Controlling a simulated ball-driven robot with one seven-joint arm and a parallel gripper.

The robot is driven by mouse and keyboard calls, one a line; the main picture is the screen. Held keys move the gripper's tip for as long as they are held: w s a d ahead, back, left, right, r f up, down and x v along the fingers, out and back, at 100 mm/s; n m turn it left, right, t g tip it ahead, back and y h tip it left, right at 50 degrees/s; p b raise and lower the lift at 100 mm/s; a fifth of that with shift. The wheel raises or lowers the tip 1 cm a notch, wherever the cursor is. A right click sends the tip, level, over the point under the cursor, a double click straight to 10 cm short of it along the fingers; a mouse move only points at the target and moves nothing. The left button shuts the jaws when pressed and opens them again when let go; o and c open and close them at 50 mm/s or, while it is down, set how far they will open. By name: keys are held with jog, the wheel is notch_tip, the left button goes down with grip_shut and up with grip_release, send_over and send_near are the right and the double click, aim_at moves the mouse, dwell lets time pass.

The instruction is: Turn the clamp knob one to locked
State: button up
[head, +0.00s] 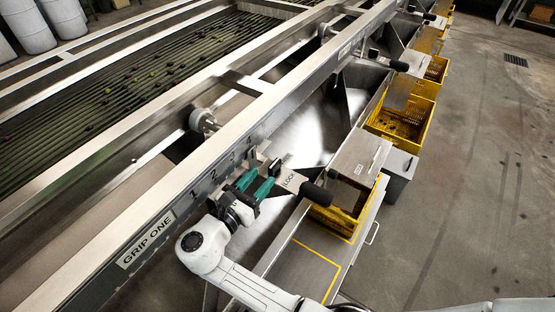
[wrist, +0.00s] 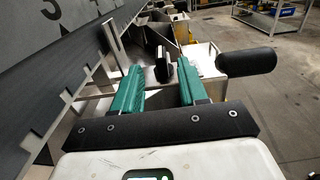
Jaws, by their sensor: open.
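My gripper (head: 258,179) is at the machine's side rail by the GRIP ONE label. Its two green fingers are apart with a gap between them; they also show in the wrist view (wrist: 159,75). A small black knob (head: 275,167), apparently clamp knob one, is just beyond the fingertips. In the wrist view the black knob (wrist: 188,72) appears near the right fingertip, edge-on; I cannot tell whether they touch. A pale plate marked LOCK (head: 290,181) is beside the knob, with a thick black handle (head: 317,193) reaching right from it.
The rail (head: 222,170) carries a numbered scale and a notched edge, close on the left in the wrist view (wrist: 50,85). A yellow crate (head: 345,222) stands below the black handle. More stations and crates (head: 402,123) line the machine. Floor at right is open.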

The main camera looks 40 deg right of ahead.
aim_at(270, 169)
jog(key=d, duration=0.3)
jog(key=w+d, duration=0.1)
jog(key=d, duration=0.3)
jog(key=shift+w+d+p, duration=0.1)
jog(key=shift+w+p, duration=0.1)
jog(key=shift+p, duration=0.2)
grip_shut()
